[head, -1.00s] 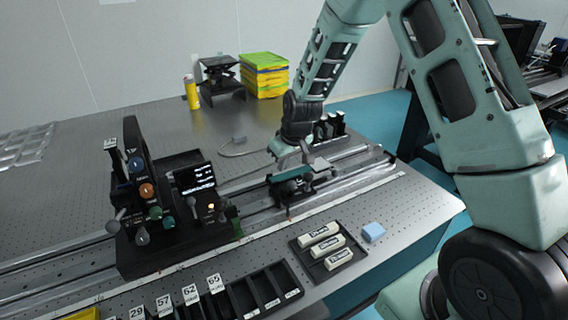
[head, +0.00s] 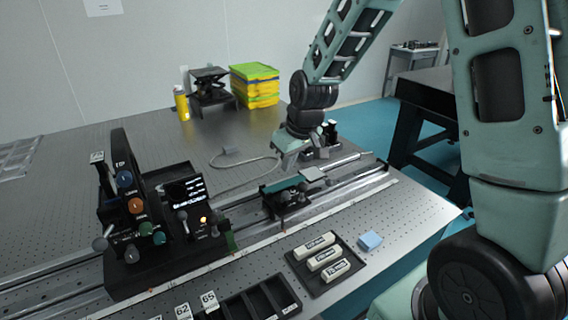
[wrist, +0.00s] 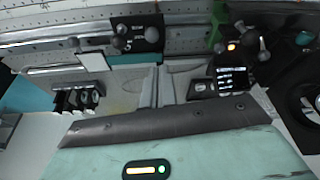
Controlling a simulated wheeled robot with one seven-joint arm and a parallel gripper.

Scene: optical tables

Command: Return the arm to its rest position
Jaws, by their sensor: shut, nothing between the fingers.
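My arm reaches in from the upper right of the head view, over the far side of the optical table (head: 85,165). My gripper (head: 284,168) points down beside the rail, behind a black carriage (head: 291,197) with a teal bar and a small grey plate on top. Its fingers are small and partly unclear there. In the wrist view my gripper (wrist: 165,82) shows grey fingers, shut with nothing held. The carriage's teal bar (wrist: 133,58) and pale plate (wrist: 90,61) lie beyond the fingers.
A black instrument with knobs and a lit display (head: 187,190) stands left on the rail. A yellow bottle (head: 181,103) and stacked yellow-green boxes (head: 255,87) stand behind.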

